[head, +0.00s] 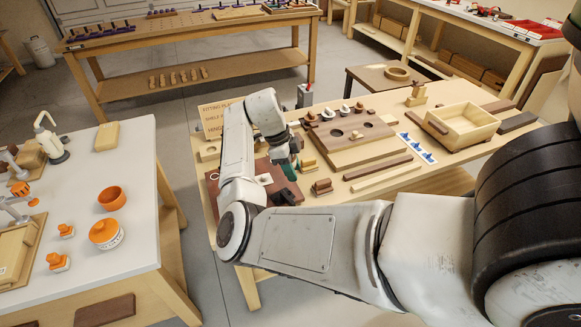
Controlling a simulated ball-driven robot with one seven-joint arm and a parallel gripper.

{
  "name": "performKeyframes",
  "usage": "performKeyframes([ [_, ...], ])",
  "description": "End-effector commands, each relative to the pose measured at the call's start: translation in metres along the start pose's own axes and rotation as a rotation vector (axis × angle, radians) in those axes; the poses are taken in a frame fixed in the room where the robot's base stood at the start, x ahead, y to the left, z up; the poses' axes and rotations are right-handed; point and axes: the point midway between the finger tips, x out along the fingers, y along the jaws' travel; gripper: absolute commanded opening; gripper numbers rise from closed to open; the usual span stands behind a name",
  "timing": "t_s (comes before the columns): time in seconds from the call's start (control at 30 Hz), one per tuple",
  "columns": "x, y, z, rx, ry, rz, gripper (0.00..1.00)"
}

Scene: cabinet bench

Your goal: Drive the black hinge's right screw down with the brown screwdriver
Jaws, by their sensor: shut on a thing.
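My gripper (285,164) is small in the head view, at the end of my white arm over the front left of the wooden bench. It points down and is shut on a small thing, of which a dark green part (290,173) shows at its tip. I cannot tell whether this belongs to a screwdriver; no brown handle is clear. Below and left is a dark reddish-brown board (212,186), partly covered by my arm.
Small brown blocks (322,187) stand right of my gripper. Behind are a panel with round holes (355,148) and a lettered sign (213,114). A wooden box (462,126) stands on the right. A white table (92,185) with orange-topped pots is left, across a floor gap.

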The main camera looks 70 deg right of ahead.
Motion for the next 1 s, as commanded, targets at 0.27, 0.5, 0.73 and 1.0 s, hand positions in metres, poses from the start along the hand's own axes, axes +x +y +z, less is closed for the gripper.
performKeyframes([
  [0.27, 0.023, 0.001, 0.009, -0.003, 0.0, 0.001, 0.07],
  [0.5, 0.044, 0.001, 0.015, -0.003, 0.0, -0.001, 0.07],
  [0.73, 0.053, 0.001, 0.019, -0.003, -0.001, -0.001, 0.07],
  [1.0, 0.052, 0.001, 0.019, -0.003, -0.001, -0.001, 0.07],
])
